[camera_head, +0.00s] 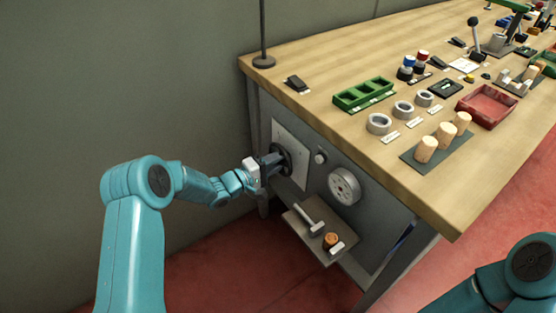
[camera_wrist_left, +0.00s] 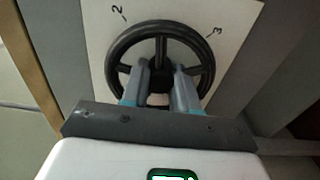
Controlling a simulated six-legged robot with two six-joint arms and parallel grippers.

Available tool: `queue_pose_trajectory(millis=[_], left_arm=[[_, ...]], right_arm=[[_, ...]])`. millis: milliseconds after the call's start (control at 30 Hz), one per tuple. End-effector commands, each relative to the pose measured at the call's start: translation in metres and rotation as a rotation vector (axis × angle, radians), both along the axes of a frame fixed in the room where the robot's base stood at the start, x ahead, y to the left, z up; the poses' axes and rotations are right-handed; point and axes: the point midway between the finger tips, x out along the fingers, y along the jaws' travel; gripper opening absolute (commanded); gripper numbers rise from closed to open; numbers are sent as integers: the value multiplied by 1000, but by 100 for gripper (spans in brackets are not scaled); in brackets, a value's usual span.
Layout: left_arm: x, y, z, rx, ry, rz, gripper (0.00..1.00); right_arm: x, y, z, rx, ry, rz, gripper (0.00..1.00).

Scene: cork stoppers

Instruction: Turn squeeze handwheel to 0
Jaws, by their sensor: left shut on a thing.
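The squeeze handwheel (camera_head: 287,157) is a dark wheel on a white plate (camera_head: 299,176) on the bench's side panel. In the left wrist view the handwheel (camera_wrist_left: 161,47) shows its black rim and spokes. The marks 2, at upper left, and 3, at upper right, show on the plate (camera_wrist_left: 235,18). The 0 mark and any pointer cannot be made out. My left gripper (camera_head: 272,162) is at the wheel. In the left wrist view its two fingers (camera_wrist_left: 163,88) are shut on the wheel's middle part, hiding some of it. My right gripper is out of view.
A round dial (camera_head: 344,186) and a small knob (camera_head: 320,158) sit right of the plate. A low shelf (camera_head: 308,236) below holds a pale T-shaped piece and a cork-coloured piece. The wooden bench top (camera_head: 330,65) carries a green tray (camera_head: 363,94), rings and corks.

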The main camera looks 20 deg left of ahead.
Motion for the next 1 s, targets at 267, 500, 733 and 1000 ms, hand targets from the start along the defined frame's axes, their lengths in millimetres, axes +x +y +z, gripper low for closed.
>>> queue_pose_trajectory(millis=[267,500,733,1000], left_arm=[[0,0,0,-9,7,1,0],[0,0,0,-9,7,1,39],[0,0,0,-8,6,1,39],[-25,22,1,-8,9,5,39]], right_arm=[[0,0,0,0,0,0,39],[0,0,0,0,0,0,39],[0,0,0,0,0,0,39],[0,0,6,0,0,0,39]])
